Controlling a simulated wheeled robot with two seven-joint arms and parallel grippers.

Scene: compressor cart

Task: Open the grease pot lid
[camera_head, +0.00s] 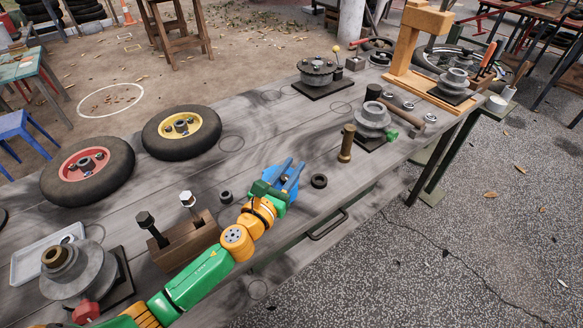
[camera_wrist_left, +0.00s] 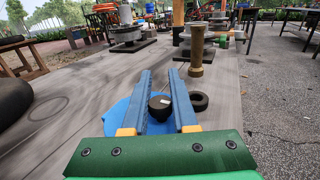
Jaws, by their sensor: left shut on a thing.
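My left gripper (camera_head: 295,163) reaches over the table near its front edge; it also shows in the left wrist view (camera_wrist_left: 160,70). Its two blue fingers stand on either side of a dark knob (camera_wrist_left: 160,107) and are shut on it. A round blue lid (camera_wrist_left: 116,110) shows under and beside the fingers, with the knob at its middle. The fingers and the green gripper body cover much of the lid, and the pot below it is hidden. I cannot tell whether the lid is raised from the pot. My right gripper is not in view.
A black ring (camera_head: 319,181) lies just right of the gripper, with a brass post (camera_head: 346,143) beyond it. A wooden block with bolts (camera_head: 184,240) stands left of my forearm. Two wheels (camera_head: 205,130) (camera_head: 122,170) lie behind. A handle (camera_head: 328,225) juts from the front edge.

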